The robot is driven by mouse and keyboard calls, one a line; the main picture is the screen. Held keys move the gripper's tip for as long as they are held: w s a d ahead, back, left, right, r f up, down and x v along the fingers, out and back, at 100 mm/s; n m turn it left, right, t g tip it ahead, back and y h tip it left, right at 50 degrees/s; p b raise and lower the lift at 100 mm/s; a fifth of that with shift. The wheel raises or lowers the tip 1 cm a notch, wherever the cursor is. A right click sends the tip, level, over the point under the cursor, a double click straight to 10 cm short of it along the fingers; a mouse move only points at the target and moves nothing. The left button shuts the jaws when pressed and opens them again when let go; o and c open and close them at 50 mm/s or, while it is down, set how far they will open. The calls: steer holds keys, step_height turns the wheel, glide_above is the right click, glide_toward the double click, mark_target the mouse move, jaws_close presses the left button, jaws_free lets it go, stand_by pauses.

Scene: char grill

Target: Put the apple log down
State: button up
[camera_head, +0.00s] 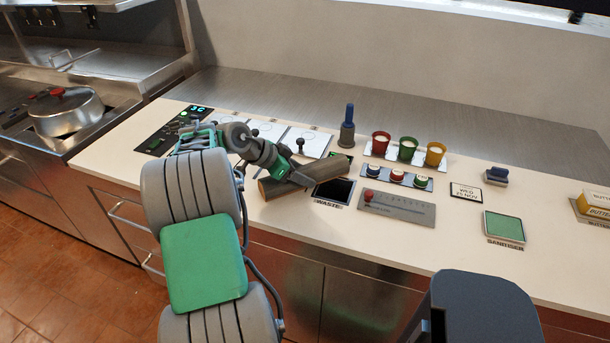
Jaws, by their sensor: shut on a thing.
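The apple log (278,188) is a brown piece of wood. In the head view it lies at a slant over the white counter, left of the waste opening. My gripper (290,178) is shut on the log, gripping it from above near its middle. The log's right end is close to the edge of the black waste opening (335,189). I cannot tell whether the log's underside touches the counter or hangs just above it.
Red, green and yellow cups (408,149) stand behind small jars (397,177). A grey slider panel (397,207) lies right of the waste opening. A blue-handled tool (348,128) stands behind. A green sanitiser pad (504,227) sits right. Counter (455,233) between panel and pad is clear.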

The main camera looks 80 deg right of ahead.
jaws_close()
steer(key=shift+r, duration=0.1)
stand_by(0.3)
